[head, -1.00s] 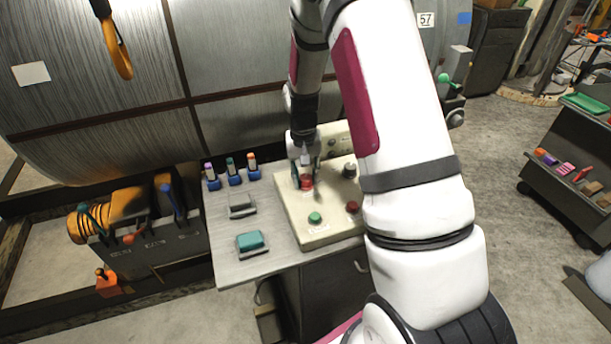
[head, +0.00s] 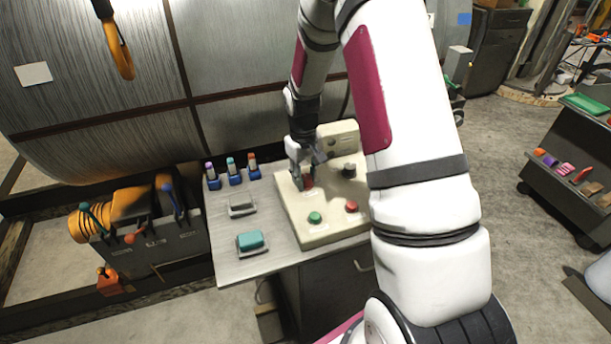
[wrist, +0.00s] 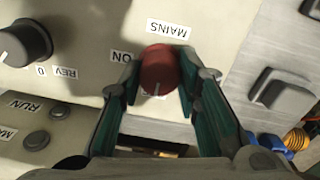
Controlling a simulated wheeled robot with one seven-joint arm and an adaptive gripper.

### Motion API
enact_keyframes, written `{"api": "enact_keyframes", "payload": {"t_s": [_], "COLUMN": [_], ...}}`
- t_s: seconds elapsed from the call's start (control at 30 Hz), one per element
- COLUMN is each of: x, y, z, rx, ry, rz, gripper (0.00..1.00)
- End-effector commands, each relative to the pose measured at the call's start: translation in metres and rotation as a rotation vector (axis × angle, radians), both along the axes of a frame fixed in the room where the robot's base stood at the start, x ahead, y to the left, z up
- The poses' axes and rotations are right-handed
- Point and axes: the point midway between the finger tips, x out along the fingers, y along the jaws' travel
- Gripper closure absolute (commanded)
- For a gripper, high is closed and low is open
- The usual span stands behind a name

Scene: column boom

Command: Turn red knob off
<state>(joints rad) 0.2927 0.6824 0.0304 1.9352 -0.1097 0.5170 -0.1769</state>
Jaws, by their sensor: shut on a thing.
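The red knob (wrist: 158,72) sits on the cream control panel (wrist: 90,110), below an upside-down MAINS label and beside an ON label in the wrist view. A pale pointer line on the knob points toward the bottom of that view. My gripper (wrist: 157,78) is shut on the knob, with one teal finger against each side. In the head view my gripper (head: 303,184) reaches down to the panel and partly hides the knob (head: 308,182). Any OFF label is hidden in the wrist view.
A black knob (head: 348,170), a red button (head: 351,207) and a green button (head: 315,217) share the panel. A grey rocker (head: 241,206), a teal rocker (head: 251,240) and several small toggles (head: 233,172) stand to the left. A lever box (head: 150,235) is further left.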

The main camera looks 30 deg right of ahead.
Motion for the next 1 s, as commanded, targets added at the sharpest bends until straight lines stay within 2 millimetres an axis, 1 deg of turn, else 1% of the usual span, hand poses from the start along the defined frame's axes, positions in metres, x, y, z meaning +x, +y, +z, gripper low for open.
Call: {"api": "enact_keyframes", "payload": {"t_s": [0.3, 0.33, 0.37, 0.4, 0.77, 0.87, 1.0], "x": [0.000, 0.000, 0.000, 0.000, 0.000, 0.001, 0.001], "y": [0.000, 0.000, 0.000, 0.000, 0.000, 0.000, 0.001], "z": [0.000, 0.000, 0.000, 0.000, 0.003, 0.012, 0.037], "rx": [0.000, 0.000, 0.000, 0.000, -0.001, -0.001, -0.002], "ry": [0.000, 0.000, 0.000, 0.000, -0.001, -0.003, -0.005], "rz": [0.004, 0.004, 0.004, 0.004, 0.002, 0.002, 0.002], "gripper": [0.97, 0.65, 0.58, 0.49, 0.49, 0.49, 0.49]}}
